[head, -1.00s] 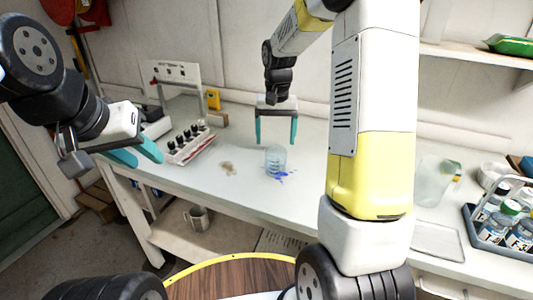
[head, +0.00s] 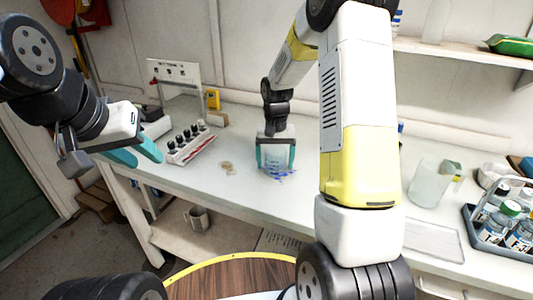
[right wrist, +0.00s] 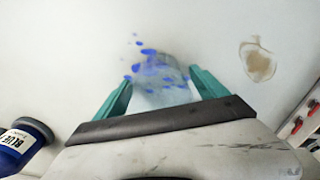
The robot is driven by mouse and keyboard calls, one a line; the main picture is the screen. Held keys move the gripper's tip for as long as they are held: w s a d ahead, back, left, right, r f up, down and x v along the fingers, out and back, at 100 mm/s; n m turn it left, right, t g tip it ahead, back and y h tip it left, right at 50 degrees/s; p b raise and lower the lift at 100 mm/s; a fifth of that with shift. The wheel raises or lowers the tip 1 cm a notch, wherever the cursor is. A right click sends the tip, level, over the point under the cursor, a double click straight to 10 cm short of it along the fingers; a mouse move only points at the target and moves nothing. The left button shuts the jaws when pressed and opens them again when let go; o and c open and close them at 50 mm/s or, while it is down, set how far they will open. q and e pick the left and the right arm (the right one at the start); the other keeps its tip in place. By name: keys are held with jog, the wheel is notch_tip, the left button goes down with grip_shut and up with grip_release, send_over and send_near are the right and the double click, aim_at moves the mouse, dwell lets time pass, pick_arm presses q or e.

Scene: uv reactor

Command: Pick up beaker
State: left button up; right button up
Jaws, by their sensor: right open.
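A clear glass beaker (head: 275,158) stands on the white bench beside a blue spill. My right gripper (head: 275,168) is lowered over it from above, with one teal finger on each side. In the right wrist view the beaker (right wrist: 160,90) lies between the open fingers of the gripper (right wrist: 160,92), with blue spots around it. Whether the fingers touch the glass cannot be told. My left gripper (head: 142,157) is off to the left, near the bench's left edge, with its teal fingers apart and empty.
A white rack with dark-topped vials (head: 188,143) stands to the left on the bench. A brown stain (head: 227,168) lies nearer. A larger clear container (head: 430,183) and a bottle carrier (head: 503,222) are at the right.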

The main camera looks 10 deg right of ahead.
jog(key=c, duration=1.5)
jog(key=shift+r, duration=0.15)
